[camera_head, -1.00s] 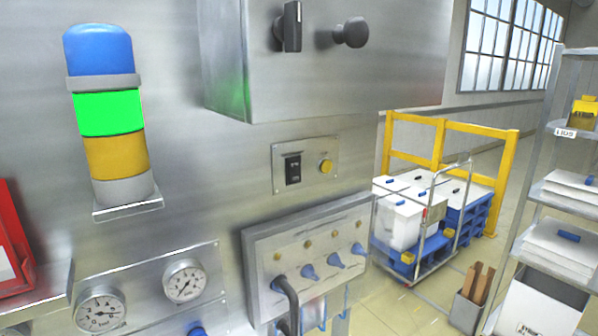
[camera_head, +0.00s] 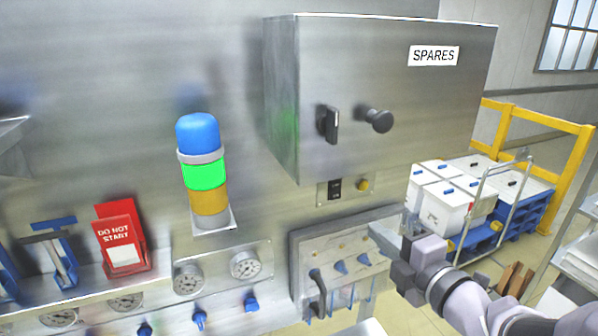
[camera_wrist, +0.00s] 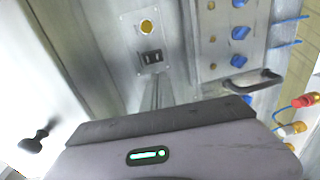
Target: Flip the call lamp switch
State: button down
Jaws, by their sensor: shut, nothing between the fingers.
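The black rocker switch (camera_head: 335,187) sits on a small metal plate on the steel wall, beneath the spares cabinet. A yellow round lamp or button (camera_head: 362,185) is on the same plate, right of the switch. In the wrist view the switch (camera_wrist: 152,57) is just beyond my fingertips, with the yellow round part (camera_wrist: 148,27) past it. My gripper (camera_head: 376,232) is shut and empty, to the lower right of the plate, in front of the valve panel. Its thin fingers (camera_wrist: 157,80) point toward the switch in the wrist view and appear apart from it.
The steel spares cabinet (camera_head: 390,100) juts out above the plate, with a black handle (camera_head: 329,124) and a knob (camera_head: 379,120). A valve panel (camera_head: 325,250) with blue levers and a black handle is below. A signal tower (camera_head: 203,175) glows green at left.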

jog(key=shift+w, duration=0.1)
jog(key=p, duration=0.1)
send_near(336, 198)
jog(key=x, duration=0.6)
jog(key=shift+w+a, duration=0.15)
jog(key=shift+w, duration=0.25)
